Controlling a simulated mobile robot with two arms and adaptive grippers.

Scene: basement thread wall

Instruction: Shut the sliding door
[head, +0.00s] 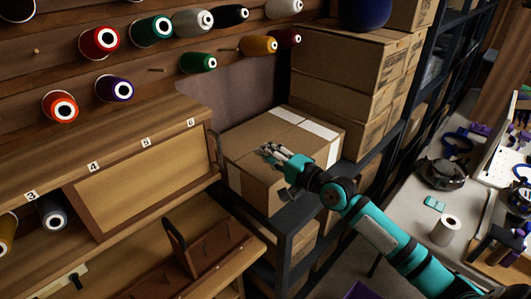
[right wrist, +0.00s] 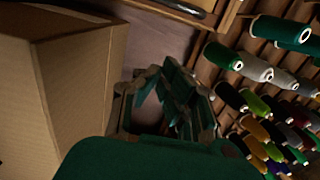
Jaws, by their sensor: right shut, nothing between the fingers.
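The sliding door appears to be the framed light-wood panel (head: 140,185) in the front of the wooden cabinet (head: 150,125), under the number labels. Left of the panel the front is open and spools show inside. My right gripper (head: 268,153) is shut and empty, right of the cabinet's end and in front of or above a cardboard box; I cannot tell whether it touches the box. In the right wrist view its dark green fingers (right wrist: 172,98) are close together. The panel cannot be made out in that view. My left gripper is not in view.
The cardboard box (head: 250,170) sits on a dark metal rack beside the cabinet, with more boxes (head: 345,60) behind. Thread spools (head: 100,41) hang on the wall above. A wooden tray with a handle (head: 215,250) stands below the panel. A cluttered table (head: 400,195) is at right.

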